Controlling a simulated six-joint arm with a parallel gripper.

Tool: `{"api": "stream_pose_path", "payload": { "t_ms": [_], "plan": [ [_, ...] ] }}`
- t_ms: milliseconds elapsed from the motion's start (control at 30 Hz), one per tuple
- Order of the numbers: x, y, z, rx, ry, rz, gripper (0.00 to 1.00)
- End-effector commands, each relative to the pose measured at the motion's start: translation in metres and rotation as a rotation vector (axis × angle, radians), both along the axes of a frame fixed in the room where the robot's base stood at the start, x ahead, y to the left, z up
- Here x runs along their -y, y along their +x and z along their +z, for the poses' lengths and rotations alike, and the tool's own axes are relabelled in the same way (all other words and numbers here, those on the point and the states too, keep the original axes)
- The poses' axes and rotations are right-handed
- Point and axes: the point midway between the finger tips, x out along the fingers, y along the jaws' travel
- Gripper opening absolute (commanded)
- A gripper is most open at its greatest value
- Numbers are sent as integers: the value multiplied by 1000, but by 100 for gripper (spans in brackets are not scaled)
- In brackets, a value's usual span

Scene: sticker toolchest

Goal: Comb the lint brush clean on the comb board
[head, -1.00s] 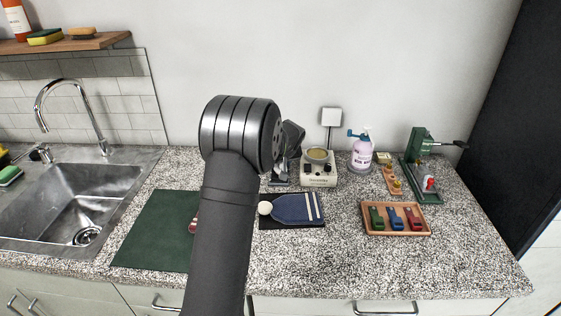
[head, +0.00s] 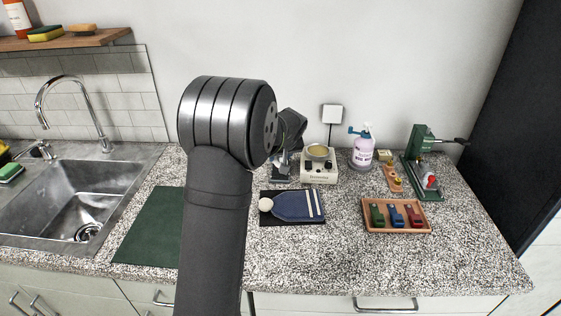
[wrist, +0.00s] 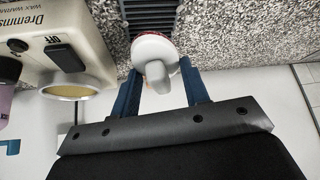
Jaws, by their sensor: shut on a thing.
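The lint brush (wrist: 153,50) shows in the wrist view as a rounded white head with a grey handle and a thin reddish edge. My gripper (wrist: 160,75) has its two blue fingers shut on it. The comb board (wrist: 148,12), a dark ribbed strip, lies just beyond the brush in the wrist view, and the brush overlaps its near end. I cannot tell whether they touch. In the head view, my arm and wrist hide most of this spot, left of the wax warmer.
The wax warmer (head: 319,167) stands close beside the comb board. A blue paddle on a dark mat (head: 312,219) lies in front. The green mat (head: 150,227) is left.

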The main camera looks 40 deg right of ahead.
Motion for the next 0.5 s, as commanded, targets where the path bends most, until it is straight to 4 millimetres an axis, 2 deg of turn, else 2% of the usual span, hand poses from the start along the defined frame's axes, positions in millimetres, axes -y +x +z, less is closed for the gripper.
{"api": "stream_pose_path", "payload": {
  "t_ms": [300, 500],
  "plan": [
    [0, 0, 26, 1, -2, 0, 9],
    [0, 0, 34, 0, 0, -1, 9]
  ]
}}
